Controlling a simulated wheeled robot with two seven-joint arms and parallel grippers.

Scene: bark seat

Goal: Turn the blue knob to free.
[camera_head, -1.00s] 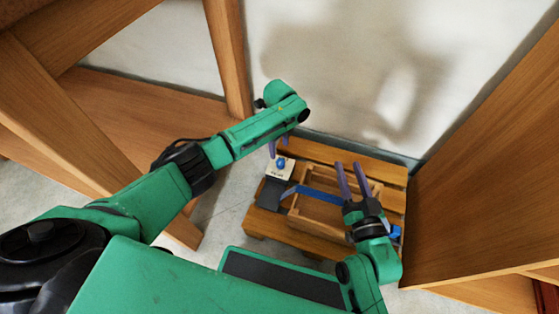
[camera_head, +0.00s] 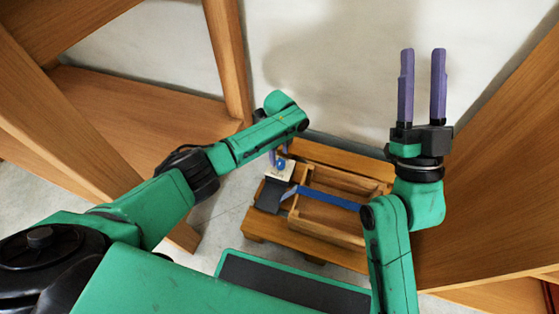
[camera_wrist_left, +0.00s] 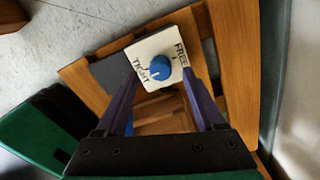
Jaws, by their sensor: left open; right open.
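The blue knob (camera_wrist_left: 160,67) sits on a white plate (camera_wrist_left: 146,48) lettered TIGHT at the left and FREE at the upper right. A small pale mark on the knob's lower left faces the TIGHT side. In the head view the knob (camera_head: 281,164) is partly hidden by my left gripper. My left gripper (camera_wrist_left: 161,77) is open, its purple fingers on either side of the plate and knob; I cannot tell whether they touch. My right gripper (camera_head: 423,52) is open and empty, raised at the right with fingers pointing up the picture.
A blue strap (camera_head: 327,198) crosses an open wooden box (camera_head: 318,214) on a low wooden bench (camera_head: 262,230). A dark grey block (camera_head: 270,195) is beside the plate. Wooden panels stand left and right, with a pale wall (camera_head: 330,50) behind.

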